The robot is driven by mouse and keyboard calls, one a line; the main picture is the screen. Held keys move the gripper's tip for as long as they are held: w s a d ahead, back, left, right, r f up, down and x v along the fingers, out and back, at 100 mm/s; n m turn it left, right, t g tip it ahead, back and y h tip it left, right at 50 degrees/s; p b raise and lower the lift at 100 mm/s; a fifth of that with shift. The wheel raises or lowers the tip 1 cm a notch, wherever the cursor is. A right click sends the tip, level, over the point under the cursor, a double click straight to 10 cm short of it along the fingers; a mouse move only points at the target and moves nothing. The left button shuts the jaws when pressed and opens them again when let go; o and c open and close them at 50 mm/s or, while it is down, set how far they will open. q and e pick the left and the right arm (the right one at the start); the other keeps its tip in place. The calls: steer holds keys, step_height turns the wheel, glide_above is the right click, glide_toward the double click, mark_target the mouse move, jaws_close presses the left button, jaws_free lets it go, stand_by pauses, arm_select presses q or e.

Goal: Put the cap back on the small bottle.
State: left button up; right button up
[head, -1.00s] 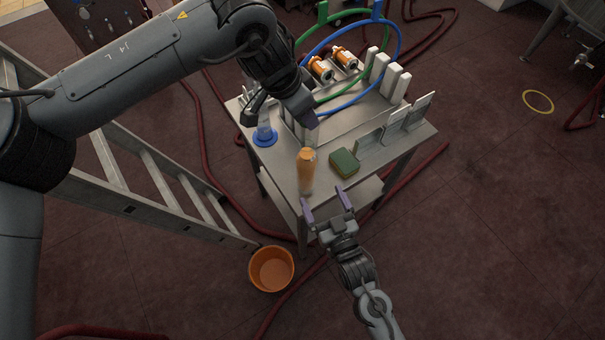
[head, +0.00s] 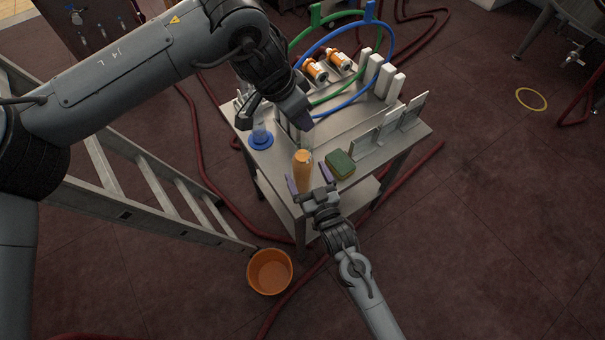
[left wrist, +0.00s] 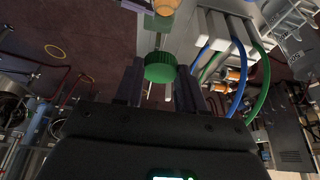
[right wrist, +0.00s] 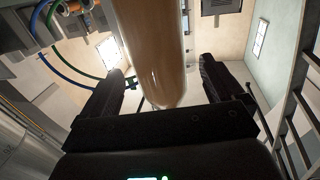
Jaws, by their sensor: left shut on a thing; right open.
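The small bottle (head: 302,172) stands upright near the front edge of the metal table, orange with a clear upper part. My left gripper (head: 275,110) is above and behind it, over the table. In the left wrist view the left gripper (left wrist: 160,85) is shut on the green cap (left wrist: 160,68); the bottle (left wrist: 165,5) shows at the top edge, apart from the cap. The cap is hidden in the head view. My right gripper (head: 308,181) is open, low at the front of the bottle. In the right wrist view the bottle (right wrist: 150,50) lies between its spread fingers.
A green sponge (head: 340,164) lies right of the bottle on the table (head: 385,160). A clear vessel on a blue base (head: 260,140) stands left. White blocks, upright plates, orange pumps (head: 315,71) and hoses fill the back. An orange bucket (head: 269,271) and a ladder stand on the floor.

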steer(key=shift+x, duration=1.75)
steer(key=c, duration=1.5)
arm_select(q)
glide_above(299, 155)
steer(key=shift+w+f, duration=0.2)
steer(key=shift+f, duration=1.05)
steer(key=shift+w+f, duration=0.15)
steer(key=shift+f, duration=1.1)
steer(key=shift+f, duration=0.1)
steer(key=shift+f, duration=0.8)
steer(key=shift+f, duration=0.6)
